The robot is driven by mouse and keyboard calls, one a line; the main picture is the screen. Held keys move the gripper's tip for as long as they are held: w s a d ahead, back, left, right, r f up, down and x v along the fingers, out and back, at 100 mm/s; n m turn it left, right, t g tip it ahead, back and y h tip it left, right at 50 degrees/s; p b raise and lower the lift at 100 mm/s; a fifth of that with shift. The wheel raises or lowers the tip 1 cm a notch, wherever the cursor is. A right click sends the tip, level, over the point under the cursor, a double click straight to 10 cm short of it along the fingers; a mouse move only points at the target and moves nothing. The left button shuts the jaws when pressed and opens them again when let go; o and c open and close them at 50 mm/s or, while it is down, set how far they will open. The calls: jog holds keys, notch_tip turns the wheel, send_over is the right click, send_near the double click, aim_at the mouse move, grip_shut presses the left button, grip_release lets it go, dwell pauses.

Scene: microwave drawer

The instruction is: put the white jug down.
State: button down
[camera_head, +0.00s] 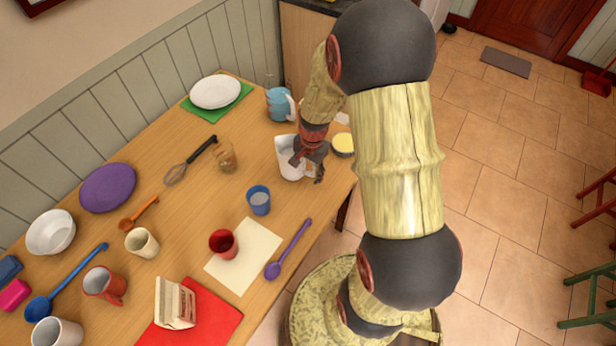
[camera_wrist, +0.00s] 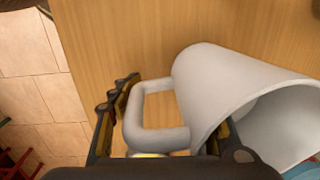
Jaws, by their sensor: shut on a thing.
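The white jug (camera_head: 287,158) is over the far right part of the wooden table, near its right edge. My gripper (camera_head: 308,163) is at the jug's right side and partly hides it. In the wrist view the jug (camera_wrist: 238,95) lies across the right side, its wide mouth facing lower right. My gripper (camera_wrist: 165,118) is shut on its handle, with one dark finger left of the handle and the other between handle and body. I cannot tell whether the jug's base touches the table.
A light blue mug (camera_head: 279,104) stands behind the jug, and a small yellow-topped dish (camera_head: 343,144) is to the right by the table edge. A glass (camera_head: 226,157) and whisk (camera_head: 188,163) lie left. A blue cup (camera_head: 259,200) stands in front. Bare wood shows between them.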

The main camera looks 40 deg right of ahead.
jog(key=shift+f, duration=0.6)
jog(key=shift+f, duration=0.2)
jog(key=c, duration=0.9)
grip_release()
jog(key=shift+r, duration=0.15)
